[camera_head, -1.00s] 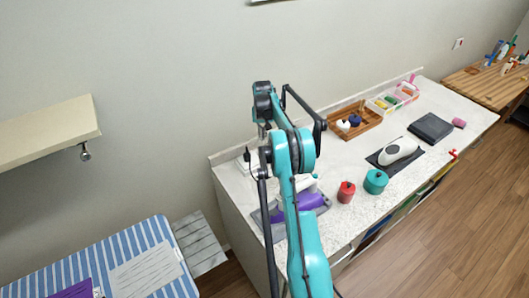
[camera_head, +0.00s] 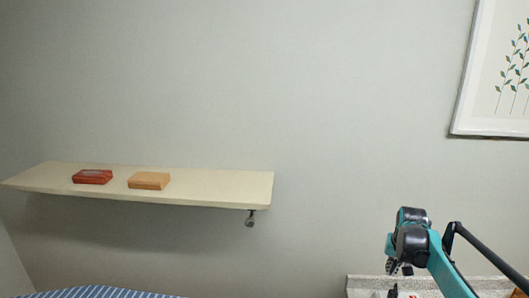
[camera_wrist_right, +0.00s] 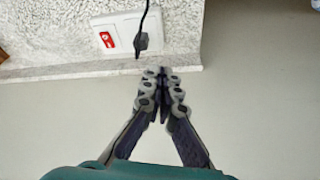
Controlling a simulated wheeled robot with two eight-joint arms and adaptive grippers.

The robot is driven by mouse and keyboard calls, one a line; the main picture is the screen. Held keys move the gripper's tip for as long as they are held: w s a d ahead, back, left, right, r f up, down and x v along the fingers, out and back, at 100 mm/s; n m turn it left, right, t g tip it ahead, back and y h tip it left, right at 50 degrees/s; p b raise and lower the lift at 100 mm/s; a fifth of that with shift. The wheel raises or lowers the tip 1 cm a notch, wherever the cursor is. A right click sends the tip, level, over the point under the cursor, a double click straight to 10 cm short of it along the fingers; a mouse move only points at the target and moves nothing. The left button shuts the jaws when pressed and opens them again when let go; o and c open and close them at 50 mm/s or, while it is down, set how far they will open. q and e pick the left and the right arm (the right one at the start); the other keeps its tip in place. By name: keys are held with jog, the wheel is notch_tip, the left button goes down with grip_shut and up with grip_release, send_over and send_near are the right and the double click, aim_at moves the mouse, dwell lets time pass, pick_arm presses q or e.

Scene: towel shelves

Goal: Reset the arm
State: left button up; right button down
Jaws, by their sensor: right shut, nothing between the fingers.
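My right arm, teal and black, rises at the lower right of the head view, with its bent joint in front of the wall. My right gripper (camera_wrist_right: 161,78) shows clearly in the right wrist view. Its two dark fingers meet at the tips, with nothing between them. The gripper is close to the pale wall and the speckled counter (camera_wrist_right: 50,30). My left arm and gripper are not in view.
A cream wall shelf (camera_head: 215,188) holds a red box (camera_head: 92,177) and a tan box (camera_head: 149,181). A framed plant picture (camera_head: 500,75) hangs at the right. Blue-striped fabric (camera_head: 95,292) shows at the bottom left. A white item with a red label (camera_wrist_right: 120,33) lies on the counter beside a black cord.

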jog(key=s+a+n+t+b, duration=0.25)
jog(key=s+a+b, duration=0.25)
jog(key=s+a, duration=1.05)
jog(key=s+a+f+n+b, duration=0.1)
jog(key=s+a+f, duration=0.3)
jog(key=s+f, duration=0.1)
jog(key=s+a+f+n+t+y+b, duration=0.1)
jog(key=s+a+f+b, duration=0.1)
jog(key=s+a+f, duration=0.2)
jog(key=s+f, duration=0.1)
jog(key=s, duration=0.2)
jog(key=shift+s, duration=0.3)
